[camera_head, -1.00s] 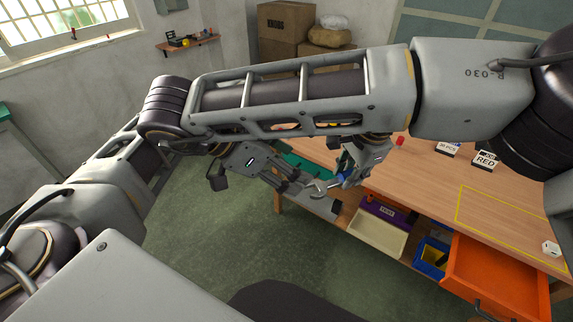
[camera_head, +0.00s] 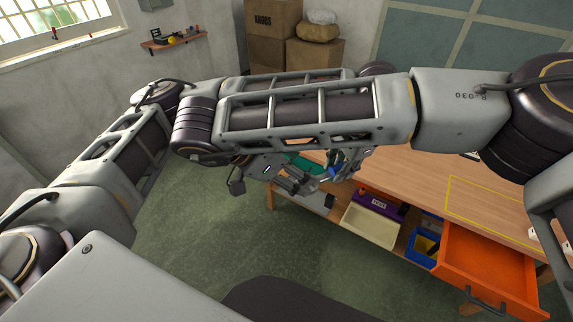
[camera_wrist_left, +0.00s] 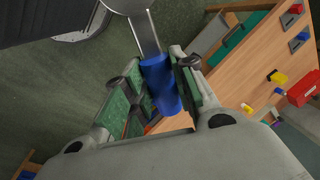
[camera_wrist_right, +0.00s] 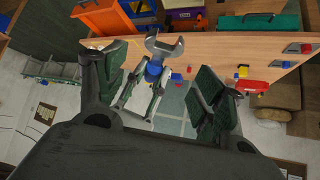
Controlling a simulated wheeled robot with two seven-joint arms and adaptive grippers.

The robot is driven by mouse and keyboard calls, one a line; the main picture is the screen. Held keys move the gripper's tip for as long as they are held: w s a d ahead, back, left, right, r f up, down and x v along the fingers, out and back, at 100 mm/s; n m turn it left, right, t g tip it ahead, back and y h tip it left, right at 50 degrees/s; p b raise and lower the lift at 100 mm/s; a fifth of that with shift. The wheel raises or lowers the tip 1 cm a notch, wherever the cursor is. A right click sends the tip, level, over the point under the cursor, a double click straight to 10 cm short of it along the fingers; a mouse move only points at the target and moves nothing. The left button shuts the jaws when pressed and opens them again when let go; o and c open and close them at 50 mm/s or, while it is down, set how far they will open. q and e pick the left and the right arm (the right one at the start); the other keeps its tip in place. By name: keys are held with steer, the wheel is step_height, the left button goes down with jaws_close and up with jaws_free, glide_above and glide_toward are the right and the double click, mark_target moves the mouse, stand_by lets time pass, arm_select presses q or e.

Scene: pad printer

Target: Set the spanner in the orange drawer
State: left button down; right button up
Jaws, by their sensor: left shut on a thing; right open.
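The spanner has a blue grip (camera_wrist_left: 160,82) and a grey metal shaft. Its open-ended head (camera_wrist_right: 164,46) shows in the right wrist view. My left gripper (camera_head: 338,166) is shut on the blue grip and holds the spanner in the air, off the near left end of the bench. My right gripper (camera_head: 304,187) is open and faces the spanner head. In the right wrist view the spanner shows between its fingers (camera_wrist_right: 158,85), but I cannot tell whether they touch. The orange drawer (camera_head: 490,262) is pulled open under the bench at the right.
The wooden bench (camera_head: 420,180) has a yellow-outlined area on top. A cream bin (camera_head: 370,226), a purple box (camera_head: 380,205) and a blue bin (camera_head: 422,248) sit below, left of the drawer. My arms cross in front of the bench. Floor (camera_head: 200,240) in front is clear.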

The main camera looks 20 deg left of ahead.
mark_target(330, 173)
steer(key=shift+x, duration=3.1)
steer(key=c, duration=1.1)
arm_select(q)
steer(key=c, duration=1.1)
jaws_free()
arm_select(e)
steer(key=shift+c, duration=0.8)
arm_select(q)
steer(key=shift+r, duration=0.15)
steer(key=shift+s+d+r, duration=0.25)
steer(key=shift+d+r, duration=0.05)
steer(key=shift+r, duration=1.6)
steer(key=shift+s+d+r, duration=0.2)
steer(key=shift+d+r, duration=0.1)
steer(key=shift+r, duration=1.65)
steer(key=shift+s+d+r, duration=0.25)
steer(key=shift+d+r, duration=0.05)
steer(key=shift+r, duration=1.6)
steer(key=shift+d+f, duration=0.1)
